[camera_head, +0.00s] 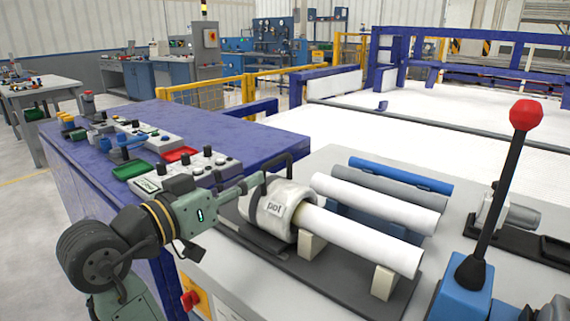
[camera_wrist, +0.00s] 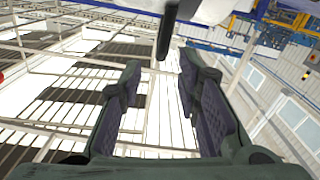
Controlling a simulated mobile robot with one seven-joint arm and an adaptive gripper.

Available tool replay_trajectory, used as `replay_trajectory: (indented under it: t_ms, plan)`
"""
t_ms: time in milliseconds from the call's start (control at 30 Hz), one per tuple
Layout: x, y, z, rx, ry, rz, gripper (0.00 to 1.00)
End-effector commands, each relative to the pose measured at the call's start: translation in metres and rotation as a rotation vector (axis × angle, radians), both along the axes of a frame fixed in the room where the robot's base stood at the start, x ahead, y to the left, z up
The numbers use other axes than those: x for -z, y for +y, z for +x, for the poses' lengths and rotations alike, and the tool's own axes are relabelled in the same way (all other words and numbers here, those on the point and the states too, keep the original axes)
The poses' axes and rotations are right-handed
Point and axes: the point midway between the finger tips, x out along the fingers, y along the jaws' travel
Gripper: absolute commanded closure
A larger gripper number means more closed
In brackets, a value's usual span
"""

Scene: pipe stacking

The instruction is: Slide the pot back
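The pot (camera_head: 277,207) is a white cylinder with dark lettering, a dark base and dark handles. It sits around or against the left end of a white pipe (camera_head: 360,242) on the dark rail; which of the two I cannot tell. My gripper (camera_head: 248,186) is at the pot's left side, close to the upright dark handle (camera_head: 263,172). In the wrist view my gripper (camera_wrist: 160,62) has its two fingers apart, and a dark bar (camera_wrist: 166,32), likely the handle, reaches between the fingertips. Contact is not clear.
Pale blocks (camera_head: 384,281) support the pipe. Another white pipe (camera_head: 375,201) and blue pipes (camera_head: 400,176) lie behind it. A lever with a red knob (camera_head: 525,114) stands at right. A blue bench (camera_head: 90,150) with control boxes is at left.

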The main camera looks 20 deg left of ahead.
Motion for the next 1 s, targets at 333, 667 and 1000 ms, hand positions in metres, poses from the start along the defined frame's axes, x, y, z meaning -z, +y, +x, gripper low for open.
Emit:
replay_trajectory:
  t_ms: [333,667,1000]
  plan:
    - [-0.002,-0.021,0.057,0.002,-0.001,-0.002,0.69]
    - [-0.001,-0.033,0.094,-0.003,-0.003,-0.002,0.69]
    - [-0.001,-0.034,0.097,-0.004,-0.003,-0.002,0.71]
